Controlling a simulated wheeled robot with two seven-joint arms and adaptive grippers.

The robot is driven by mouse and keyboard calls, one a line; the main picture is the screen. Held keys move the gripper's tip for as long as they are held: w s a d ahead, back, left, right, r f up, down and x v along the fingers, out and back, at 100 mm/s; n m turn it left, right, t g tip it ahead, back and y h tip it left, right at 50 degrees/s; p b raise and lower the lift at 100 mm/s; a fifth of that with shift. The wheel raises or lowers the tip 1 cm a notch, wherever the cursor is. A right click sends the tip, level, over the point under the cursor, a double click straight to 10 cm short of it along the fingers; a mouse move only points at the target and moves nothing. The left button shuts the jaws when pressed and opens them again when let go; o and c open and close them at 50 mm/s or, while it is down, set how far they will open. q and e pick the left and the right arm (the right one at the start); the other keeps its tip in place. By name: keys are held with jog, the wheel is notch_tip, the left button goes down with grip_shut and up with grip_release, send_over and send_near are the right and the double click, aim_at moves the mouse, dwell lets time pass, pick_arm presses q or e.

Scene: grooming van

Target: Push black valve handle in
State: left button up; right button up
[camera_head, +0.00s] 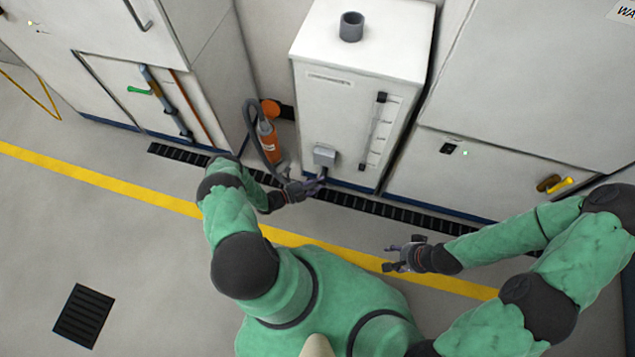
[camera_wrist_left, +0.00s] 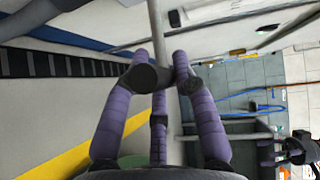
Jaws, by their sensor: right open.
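A white cabinet (camera_head: 345,85) carries a grey valve box (camera_head: 324,154) low on its front. A small dark part (camera_head: 334,167) shows just under the box, possibly the black valve handle. My left gripper (camera_head: 318,184) is right below the box, close to that part. In the left wrist view a dark rounded piece (camera_wrist_left: 146,76) sits between the purple fingertips of my left gripper (camera_wrist_left: 161,60), by a grey rod (camera_wrist_left: 157,28). I cannot tell whether the fingers grip it. My right gripper (camera_head: 392,257) is open and empty over the floor, apart from the cabinet.
An orange bottle (camera_head: 268,140) with a dark hose stands left of the cabinet. A dark floor grating (camera_head: 390,210) runs along the cabinet fronts. A yellow handle (camera_head: 560,183) is on the right cabinet. The floor at the lower left is clear except for a flat drain (camera_head: 83,315).

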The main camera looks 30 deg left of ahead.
aim_at(321, 168)
pick_arm(q)
grip_shut()
jog(key=w, duration=0.2)
jog(key=w+a, duration=0.1)
jog(key=w, duration=0.2)
jog(key=shift+w+a, duration=0.15)
jog(key=shift+w, duration=0.05)
jog(key=shift+w+a, duration=0.1)
jog(key=shift+w, duration=0.15)
jog(key=o, duration=0.9)
grip_release()
jog(key=shift+w, duration=0.1)
jog(key=shift+c, duration=0.2)
